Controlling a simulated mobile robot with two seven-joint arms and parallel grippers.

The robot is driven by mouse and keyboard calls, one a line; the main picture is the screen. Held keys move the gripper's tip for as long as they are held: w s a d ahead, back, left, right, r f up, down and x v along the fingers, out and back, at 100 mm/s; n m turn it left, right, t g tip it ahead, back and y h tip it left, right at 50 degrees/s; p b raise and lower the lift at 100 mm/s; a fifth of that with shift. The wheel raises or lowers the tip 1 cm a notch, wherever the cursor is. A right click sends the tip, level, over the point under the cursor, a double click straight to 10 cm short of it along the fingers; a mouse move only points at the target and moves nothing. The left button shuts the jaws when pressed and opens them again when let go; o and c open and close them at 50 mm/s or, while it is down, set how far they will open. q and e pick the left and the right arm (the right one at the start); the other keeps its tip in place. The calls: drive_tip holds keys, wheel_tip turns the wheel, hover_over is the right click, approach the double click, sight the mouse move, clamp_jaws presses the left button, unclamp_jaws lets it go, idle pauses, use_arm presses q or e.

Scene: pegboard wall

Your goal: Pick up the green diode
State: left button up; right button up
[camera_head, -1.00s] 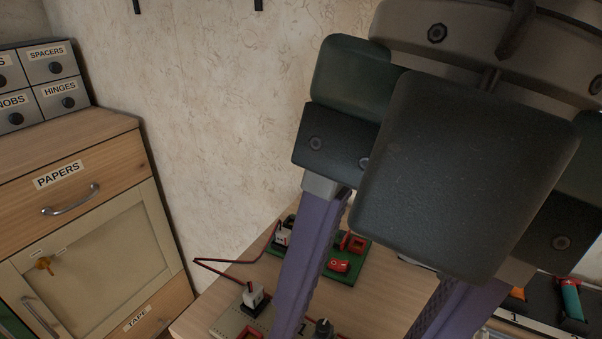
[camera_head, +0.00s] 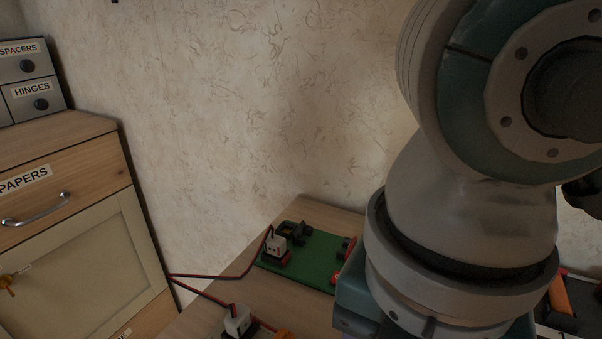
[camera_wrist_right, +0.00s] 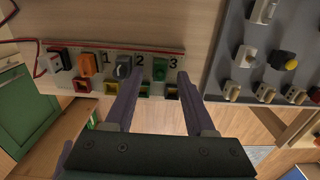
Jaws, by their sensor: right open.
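In the right wrist view a small green block-like part (camera_wrist_right: 160,69), which looks like the green diode, stands in a row on a narrow labelled board (camera_wrist_right: 205,65), between the numbers 2 and 3. My right gripper (camera_wrist_right: 158,80) is open, with its purple fingers apart on either side of the green part. I cannot tell how far above the board the fingertips are. In the head view my right arm covers the right side and hides the gripper and the green part.
A dark knob (camera_wrist_right: 124,68) and an orange part (camera_wrist_right: 88,65) stand left of the green part. A grey panel (camera_wrist_right: 268,70) with pegs is at the right. The head view shows a green board (camera_head: 315,262), a white plug (camera_head: 238,321) with wires, and a drawer cabinet (camera_head: 75,170).

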drive_tip(key=shift+f, duration=0.1)
clamp_jaws()
idle(0.4)
